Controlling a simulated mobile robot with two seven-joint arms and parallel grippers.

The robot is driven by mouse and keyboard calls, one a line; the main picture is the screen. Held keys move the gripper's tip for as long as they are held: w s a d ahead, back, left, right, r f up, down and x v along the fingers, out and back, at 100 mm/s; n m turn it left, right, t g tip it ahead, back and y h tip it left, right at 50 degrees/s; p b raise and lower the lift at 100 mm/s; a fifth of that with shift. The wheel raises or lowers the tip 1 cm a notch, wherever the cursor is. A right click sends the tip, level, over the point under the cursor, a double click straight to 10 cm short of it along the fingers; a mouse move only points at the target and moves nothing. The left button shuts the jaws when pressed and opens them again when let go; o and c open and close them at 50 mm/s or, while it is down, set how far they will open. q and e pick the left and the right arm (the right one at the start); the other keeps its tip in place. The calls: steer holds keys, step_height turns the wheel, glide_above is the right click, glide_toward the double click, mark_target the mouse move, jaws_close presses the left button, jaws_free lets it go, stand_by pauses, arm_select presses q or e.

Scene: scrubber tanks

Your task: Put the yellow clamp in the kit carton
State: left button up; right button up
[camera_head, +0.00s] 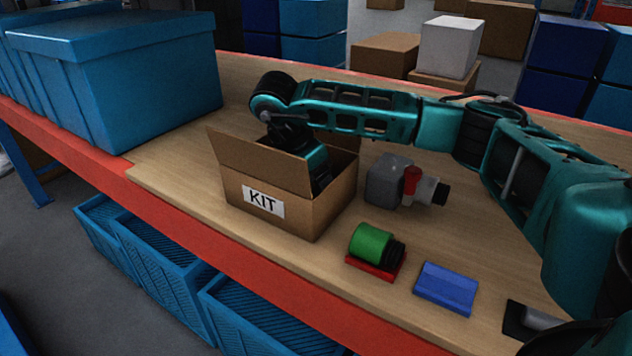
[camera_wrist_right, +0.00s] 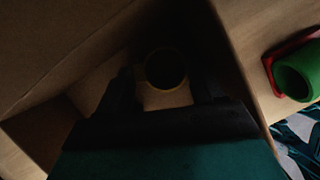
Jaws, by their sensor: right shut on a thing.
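The kit carton (camera_head: 290,212) is an open brown box with its flaps up and a white KIT label, standing on the wooden bench top. My right arm reaches over it, and my right gripper (camera_head: 319,172) points down inside, its fingertips hidden by the carton wall. In the right wrist view, the fingers (camera_wrist_right: 165,86) are shut on the yellow clamp (camera_wrist_right: 166,89), which shows as a dark round shape with a thin yellowish rim. The picture is dark there, and I cannot tell whether the clamp touches the carton floor.
A green cylinder (camera_head: 371,243) on a red base, a blue block (camera_head: 447,287) and a grey fitting (camera_head: 388,180) with red and black parts lie right of the carton. A large blue bin (camera_head: 130,80) stands to the left. Bare wood lies between them.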

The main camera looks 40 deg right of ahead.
steer(key=shift+f, duration=0.15)
steer(key=shift+f, duration=0.15)
steer(key=o, duration=0.7)
steer(key=shift+o, duration=0.2)
